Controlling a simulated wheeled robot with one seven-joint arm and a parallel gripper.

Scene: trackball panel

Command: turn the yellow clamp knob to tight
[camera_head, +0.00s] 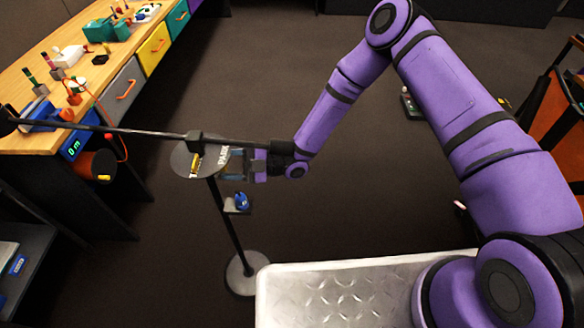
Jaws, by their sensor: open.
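A small yellow part (195,163), which looks like the clamp knob, shows at a grey round plate (184,160) below a black clamp block (194,141) on a long dark boom. It is small, and I cannot read its setting. Partly covered lettering, perhaps "PARK", shows beside the fingers.
The boom (120,131) reaches left over a wooden workbench (40,75). The stand's pole (229,222) carries a small shelf with a blue object (241,201). Dark floor (230,75) is clear behind.

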